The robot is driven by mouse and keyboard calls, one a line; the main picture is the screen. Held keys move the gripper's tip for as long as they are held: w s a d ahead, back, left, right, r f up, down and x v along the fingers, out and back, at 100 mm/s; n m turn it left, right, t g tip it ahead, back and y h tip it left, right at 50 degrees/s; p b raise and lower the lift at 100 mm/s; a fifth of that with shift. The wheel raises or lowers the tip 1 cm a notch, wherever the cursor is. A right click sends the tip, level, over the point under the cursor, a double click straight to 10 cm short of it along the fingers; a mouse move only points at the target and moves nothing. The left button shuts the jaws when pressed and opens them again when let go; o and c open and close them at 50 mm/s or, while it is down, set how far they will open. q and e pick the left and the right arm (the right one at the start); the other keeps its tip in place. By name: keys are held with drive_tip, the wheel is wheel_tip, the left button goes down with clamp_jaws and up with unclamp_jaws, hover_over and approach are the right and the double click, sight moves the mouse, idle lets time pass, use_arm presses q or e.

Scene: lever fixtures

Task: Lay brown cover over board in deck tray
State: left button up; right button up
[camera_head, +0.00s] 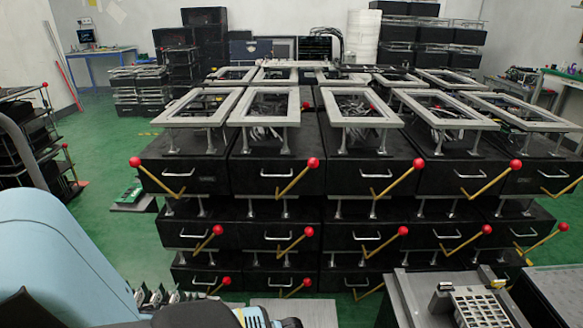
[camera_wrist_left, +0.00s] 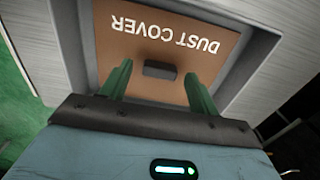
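The brown cover (camera_wrist_left: 120,62), lettered "DUST COVER", shows in the left wrist view inside a raised light grey surround. A small dark block-like grip (camera_wrist_left: 160,70) stands on its middle. My left gripper (camera_wrist_left: 158,72) is open over the cover, with one green finger on each side of the grip and visible gaps between. Whether the fingertips touch the cover I cannot tell. In the head view my light blue left arm fills the lower left, and the cover is not visible. I cannot make out for sure the deck tray or its board. My right gripper is not in view.
Stacked black drawer units (camera_head: 276,178) with red-knobbed levers (camera_head: 313,163) and metal frames on top fill the middle. A metal-edged tray with a pale grid (camera_head: 480,307) is at the lower right. A green circuit board (camera_head: 130,193) lies at the left.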

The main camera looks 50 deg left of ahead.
use_arm(q)
drive_tip(key=shift+o, duration=0.2)
drive_tip(key=shift+r, duration=0.55)
wheel_tip(320, 180, up, 5)
drive_tip(key=shift+r+p, duration=0.15)
drive_tip(key=shift+p, duration=0.9)
drive_tip(key=shift+r, duration=0.75)
